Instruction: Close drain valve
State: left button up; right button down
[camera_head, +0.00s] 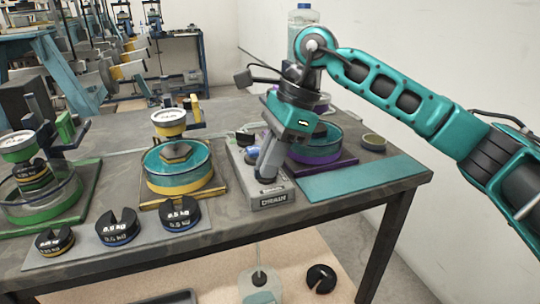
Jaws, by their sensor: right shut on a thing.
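The drain valve unit (274,201) is a grey block labelled DRAIN near the front right of the table. My right gripper (268,172) reaches down onto it from above, with the teal arm coming in from the right. It is shut on the valve's handle, which is mostly hidden behind the gripper, so its exact angle cannot be told. My left gripper is not in view.
A yellow-banded round vessel (178,183) stands left of the valve, a purple-banded one (318,155) behind and right. Slotted weights (118,228) line the front. A teal mat (365,180) lies right. A bottle (260,284) stands below the table.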

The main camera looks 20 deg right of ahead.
dwell(0.6)
jog(key=c, duration=1.2)
grip_release()
jog(key=shift+o, duration=0.2)
jog(key=p+v, duration=0.2)
jog(key=v, duration=1.1)
jog(key=shift+w, duration=0.15)
jog(key=shift+a, duration=0.15)
